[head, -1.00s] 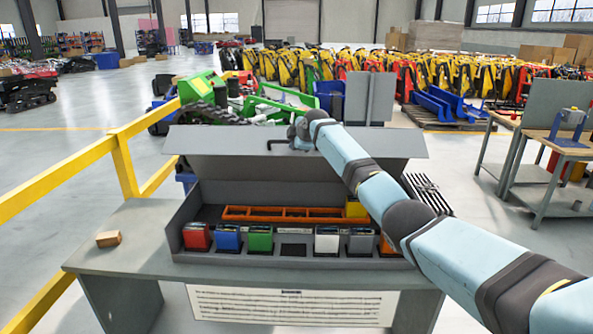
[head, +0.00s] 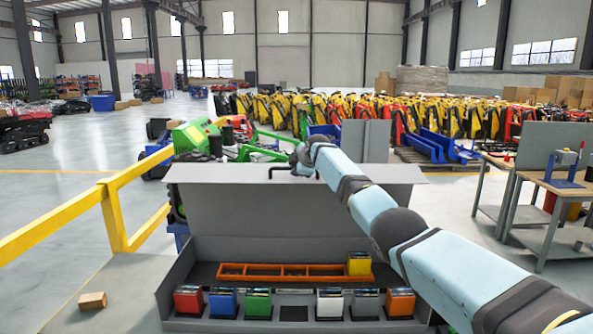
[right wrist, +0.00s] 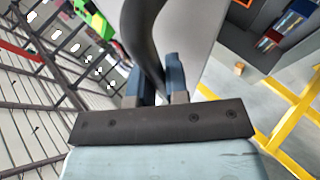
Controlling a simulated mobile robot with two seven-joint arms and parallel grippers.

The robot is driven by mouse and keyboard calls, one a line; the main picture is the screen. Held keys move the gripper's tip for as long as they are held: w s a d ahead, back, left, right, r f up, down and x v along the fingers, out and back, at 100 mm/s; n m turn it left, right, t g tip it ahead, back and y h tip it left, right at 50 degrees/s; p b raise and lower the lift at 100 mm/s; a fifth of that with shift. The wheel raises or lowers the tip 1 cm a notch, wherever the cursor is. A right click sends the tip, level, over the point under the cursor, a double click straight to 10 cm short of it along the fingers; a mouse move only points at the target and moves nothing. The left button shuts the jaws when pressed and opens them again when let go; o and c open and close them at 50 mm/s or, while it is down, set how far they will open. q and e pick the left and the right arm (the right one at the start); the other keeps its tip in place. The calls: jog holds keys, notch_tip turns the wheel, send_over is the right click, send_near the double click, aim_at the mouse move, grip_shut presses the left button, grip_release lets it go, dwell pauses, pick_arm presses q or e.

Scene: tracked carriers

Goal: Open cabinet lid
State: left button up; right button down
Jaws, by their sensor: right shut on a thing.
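The grey cabinet lid (head: 250,208) stands raised at the back of the grey open cabinet (head: 180,277) in the head view. A dark handle (head: 281,170) sits at the lid's top edge. My right gripper (head: 300,166) is at that handle. In the right wrist view, the blue fingers of my right gripper (right wrist: 158,85) are closed around the dark curved handle bar (right wrist: 143,40). Part of the handle is hidden by the gripper in the head view. My left gripper is not in view.
Inside the cabinet are an orange divided rack (head: 292,280), a yellow box (head: 359,263) and a front row of several coloured boxes, including a red one (head: 188,299). A wooden block (head: 92,301) lies left of it. A yellow railing (head: 60,215) runs along the left.

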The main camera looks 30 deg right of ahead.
jog(key=c, duration=1.2)
grip_release()
jog(key=shift+f, duration=0.15)
jog(key=shift+o, duration=0.4)
jog(key=shift+s, duration=0.1)
jog(key=shift+s+r+b, duration=0.2)
jog(key=shift+r+b, duration=0.05)
jog(key=shift+b, duration=0.05)
jog(key=b+v, duration=0.3)
jog(key=v, duration=1)
jog(key=shift+c, duration=0.5)
